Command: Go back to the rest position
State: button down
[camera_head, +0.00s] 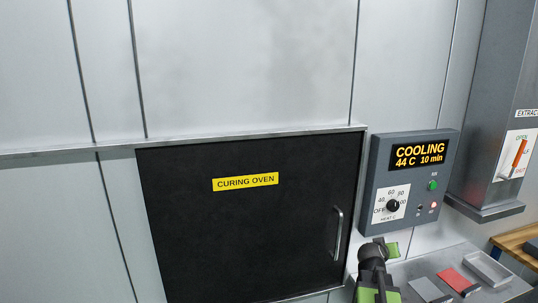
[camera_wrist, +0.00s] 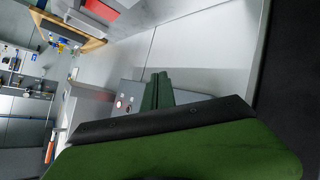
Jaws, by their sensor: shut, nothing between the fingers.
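My arm shows at the lower right of the head view, in front of the wall below the oven's control box. My gripper (camera_wrist: 158,95) shows dark green and black in the wrist view, its near part filling the lower middle. It is shut with nothing in it. In the head view, green and black parts of the arm's end (camera_head: 378,262) stand close to the right edge of the oven door. Whether they touch anything cannot be told.
The black curing oven door (camera_head: 240,225) is closed, with a handle (camera_head: 337,233) at its right. The control box (camera_head: 413,180) reads COOLING, 44 C, 10 min. A red block (camera_head: 458,281) and grey tray (camera_head: 488,268) lie on the bench. An extraction lever (camera_head: 520,152) is at far right.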

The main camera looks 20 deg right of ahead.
jog(key=w+a+f+g+y+b, duration=0.1)
jog(key=a+f+y, duration=0.1)
jog(key=a+f, duration=0.35)
jog(key=w+a+f+y, duration=0.1)
jog(key=a+f, duration=0.1)
jog(key=a, duration=0.7)
jog(key=s+a+f+n+g+y, duration=0.1)
jog(key=s+a+f+g+y, duration=0.1)
jog(key=a, duration=0.8)
jog(key=s+a+f+n+g+y+b, duration=0.1)
jog(key=s+a+f+n+g+y, duration=0.1)
jog(key=a, duration=0.8)
jog(key=s+a+f+n+g+y+b, duration=0.1)
jog(key=s+a+f, duration=0.3)
jog(key=a, duration=0.6)
jog(key=shift+s+a+f+n+g+y, duration=0.2)
jog(key=shift+s+n+g+y, duration=0.25)
jog(key=shift+y, duration=0.45)
jog(key=shift+w+d, duration=0.1)
